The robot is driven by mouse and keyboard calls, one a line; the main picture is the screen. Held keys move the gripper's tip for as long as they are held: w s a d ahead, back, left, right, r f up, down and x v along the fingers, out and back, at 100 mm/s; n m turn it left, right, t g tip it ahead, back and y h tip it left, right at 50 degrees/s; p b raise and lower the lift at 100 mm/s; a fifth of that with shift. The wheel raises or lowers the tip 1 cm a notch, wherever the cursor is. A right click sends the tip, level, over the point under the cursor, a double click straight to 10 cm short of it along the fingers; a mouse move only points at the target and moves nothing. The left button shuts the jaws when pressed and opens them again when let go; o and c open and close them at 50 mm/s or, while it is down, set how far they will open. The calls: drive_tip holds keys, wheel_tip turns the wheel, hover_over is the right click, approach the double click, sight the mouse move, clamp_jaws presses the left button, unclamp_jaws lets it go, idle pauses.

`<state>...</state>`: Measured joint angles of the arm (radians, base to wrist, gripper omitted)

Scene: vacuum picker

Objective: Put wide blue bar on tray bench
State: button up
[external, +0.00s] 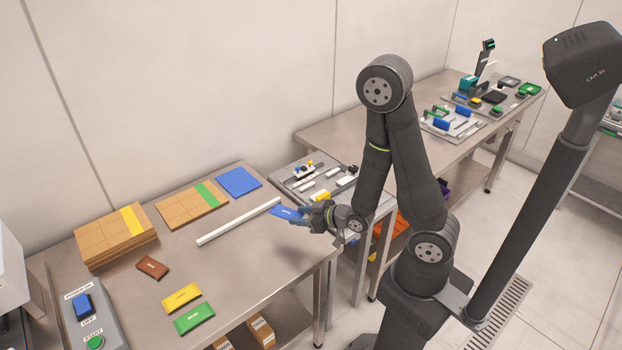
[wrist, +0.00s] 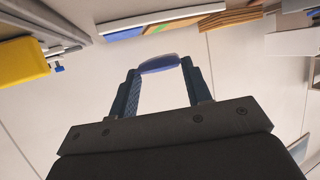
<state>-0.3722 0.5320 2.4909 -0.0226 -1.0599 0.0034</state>
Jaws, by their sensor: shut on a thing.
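My gripper (external: 306,216) is over the right part of the near metal bench, close to its right end. It is shut on a blue bar (external: 287,212), which sticks out to the left of the fingers and looks held above the bench top. In the wrist view the blue bar (wrist: 159,63) sits between the two fingertips of my gripper (wrist: 160,72). The near bench (external: 240,265) has a bare metal top in its middle. A grey tray (external: 287,187) with small parts stands just behind my gripper. I cannot tell which surface is the tray bench.
A white bar (external: 238,221) lies left of my gripper. Yellow (external: 182,298), green (external: 194,318) and brown (external: 152,267) bars lie at the front. Cardboard stacks (external: 117,236) and a blue panel (external: 239,182) line the back. A second bench (external: 345,128) with filled trays stands behind my arm.

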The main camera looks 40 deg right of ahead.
drive_tip(key=w+d+m+h, duration=0.1)
drive_tip(key=w+d, duration=0.4)
drive_tip(key=w+d+m+h, duration=0.2)
drive_tip(key=w+d, duration=0.2)
drive_tip(key=d, duration=0.1)
drive_tip(key=w+d+m+t+h, duration=0.1)
drive_tip(key=w+d+h, duration=0.1)
drive_tip(key=w+d, duration=0.2)
drive_tip(key=shift+w+d+m, duration=0.3)
drive_tip(key=shift+w+d, duration=0.1)
drive_tip(key=shift+w, duration=0.45)
drive_tip(key=shift+s+a, duration=0.1)
drive_tip(key=s+a+n+g+y, duration=0.1)
drive_tip(key=s+a+n+y, duration=0.2)
drive_tip(key=s, duration=0.2)
drive_tip(key=s+a+r+n+g+y, duration=0.1)
drive_tip(key=s+a+n+y, duration=0.2)
drive_tip(key=s, duration=0.3)
drive_tip(key=s+a+n+g+y, duration=0.2)
drive_tip(key=s+a+n+y, duration=0.1)
drive_tip(key=s+a, duration=0.2)
drive_tip(key=shift+s+r, duration=0.2)
drive_tip(key=shift+s, duration=0.1)
hover_over(289, 255)
wheel_tip(289, 255, down, 7)
drive_tip(key=shift+r, duration=0.2)
drive_tip(key=shift+w+f, duration=0.1)
drive_tip(key=shift+f, duration=1.9)
